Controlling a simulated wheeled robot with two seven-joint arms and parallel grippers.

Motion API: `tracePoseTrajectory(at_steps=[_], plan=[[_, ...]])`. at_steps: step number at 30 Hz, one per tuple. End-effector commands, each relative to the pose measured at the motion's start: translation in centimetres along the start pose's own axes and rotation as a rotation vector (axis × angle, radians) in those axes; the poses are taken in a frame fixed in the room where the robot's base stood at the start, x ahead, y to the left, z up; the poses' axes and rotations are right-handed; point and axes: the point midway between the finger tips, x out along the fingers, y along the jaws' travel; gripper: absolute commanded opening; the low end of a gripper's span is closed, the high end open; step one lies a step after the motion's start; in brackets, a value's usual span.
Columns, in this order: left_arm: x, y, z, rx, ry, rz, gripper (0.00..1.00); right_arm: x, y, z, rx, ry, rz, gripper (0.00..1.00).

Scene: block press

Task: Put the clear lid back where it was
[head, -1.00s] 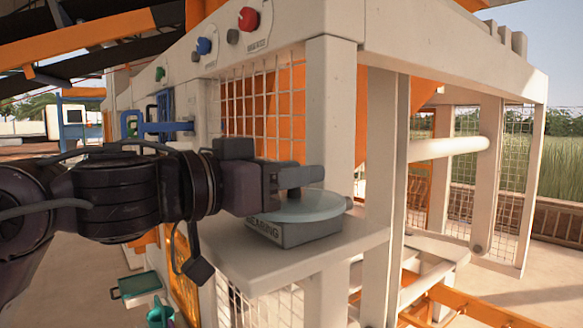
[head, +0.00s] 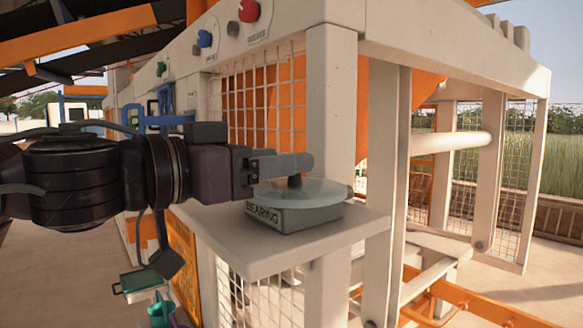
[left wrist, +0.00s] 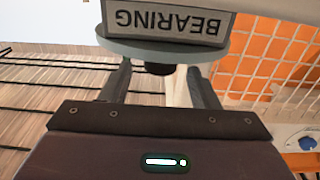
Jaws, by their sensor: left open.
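The clear lid (head: 322,191) is a round, see-through disc with a dark knob. It lies flat on the grey box labelled BEARING (head: 296,218), which stands on a pale shelf (head: 255,252). My left gripper (head: 290,166) is at the lid's knob, just above the disc. In the left wrist view, the lid's rim (left wrist: 125,50) crosses in front of the box, which appears upside down. The dark knob (left wrist: 159,69) shows between the two spread fingers (left wrist: 162,84), with gaps on both sides. My right gripper is not in view.
A white post (head: 330,120) rises close behind the box, with wire mesh (head: 265,105) to its left. Red and blue knobs (head: 249,11) (head: 204,39) sit on the beam above. A green-topped tray (head: 139,282) and a green container (head: 161,312) are below left.

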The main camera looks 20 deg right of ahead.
Motion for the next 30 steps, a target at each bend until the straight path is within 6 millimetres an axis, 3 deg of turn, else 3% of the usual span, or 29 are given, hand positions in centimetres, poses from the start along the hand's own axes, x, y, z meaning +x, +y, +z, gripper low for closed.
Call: tracePoseTrajectory(at_steps=[1, 6, 12, 18, 30], plan=[[-1.3, -0.2, 0.4, 0.004, 0.003, -0.005, 0.55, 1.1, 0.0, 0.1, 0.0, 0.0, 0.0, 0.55], [-5.0, -0.1, 0.4, 0.004, 0.002, -0.005, 0.55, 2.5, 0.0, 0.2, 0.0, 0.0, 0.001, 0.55], [-7.9, -0.1, 0.2, 0.002, 0.001, -0.003, 0.55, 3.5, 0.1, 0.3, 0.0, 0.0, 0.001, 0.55], [-8.8, 0.0, 0.1, -0.001, 0.0, -0.001, 0.55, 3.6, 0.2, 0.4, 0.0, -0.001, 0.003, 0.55], [-8.8, 0.0, 0.0, 0.0, 0.0, -0.001, 0.55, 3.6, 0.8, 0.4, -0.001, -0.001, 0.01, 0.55]])
